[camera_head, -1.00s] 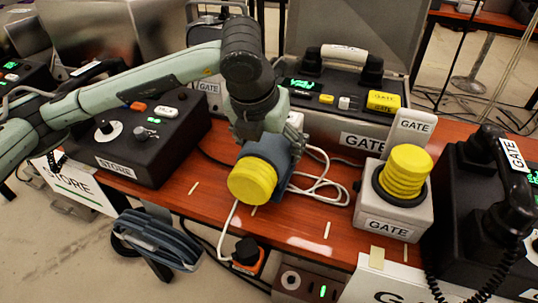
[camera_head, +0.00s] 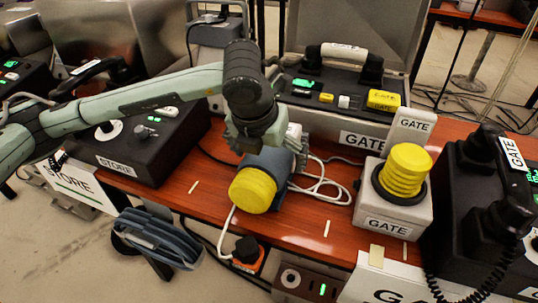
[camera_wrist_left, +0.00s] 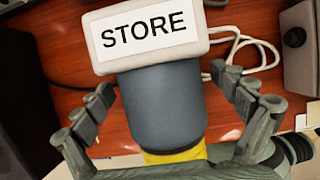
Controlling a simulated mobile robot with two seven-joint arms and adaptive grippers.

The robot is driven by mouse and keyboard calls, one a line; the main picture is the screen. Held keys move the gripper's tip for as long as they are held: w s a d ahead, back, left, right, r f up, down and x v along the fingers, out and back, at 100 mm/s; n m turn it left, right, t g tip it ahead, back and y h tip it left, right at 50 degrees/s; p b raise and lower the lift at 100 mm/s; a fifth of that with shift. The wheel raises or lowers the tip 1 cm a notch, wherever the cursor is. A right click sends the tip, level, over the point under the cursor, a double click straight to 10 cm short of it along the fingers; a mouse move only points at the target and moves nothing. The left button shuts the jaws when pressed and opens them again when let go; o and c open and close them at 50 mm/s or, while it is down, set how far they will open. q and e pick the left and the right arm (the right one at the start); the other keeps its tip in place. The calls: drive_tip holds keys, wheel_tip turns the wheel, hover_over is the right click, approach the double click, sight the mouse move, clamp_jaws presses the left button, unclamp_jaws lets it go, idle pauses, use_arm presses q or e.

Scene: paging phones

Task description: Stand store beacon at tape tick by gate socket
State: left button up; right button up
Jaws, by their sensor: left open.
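The store beacon (camera_head: 270,172) has a blue-grey body, a yellow end and a white base labelled STORE (camera_wrist_left: 150,36). It appears to lie on its side on the red-brown table, yellow end towards the front edge. My left gripper (camera_head: 262,150) is over it; in the left wrist view, its open fingers (camera_wrist_left: 165,105) are on both sides of the body with gaps. Pale tape ticks show at the left (camera_head: 193,187) and right (camera_head: 327,228). A panel with a round socket (camera_head: 290,278) is below the front edge; I cannot tell whether it is the gate socket. My right gripper is not in view.
A yellow beacon (camera_head: 404,170) stands on a grey GATE box (camera_head: 393,215) at the right, beside a black GATE phone (camera_head: 500,180). The black STORE unit (camera_head: 150,145) is at the left. A white cable (camera_head: 325,185) lies behind the store beacon.

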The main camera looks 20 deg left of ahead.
use_arm(q)
drive_tip(key=shift+r, duration=0.15)
drive_tip(key=v, duration=1)
drive_tip(key=shift+s+r, duration=0.15)
drive_tip(key=shift+r, duration=0.15)
drive_tip(key=shift+s+r, duration=0.3)
drive_tip(key=shift+r, duration=0.2)
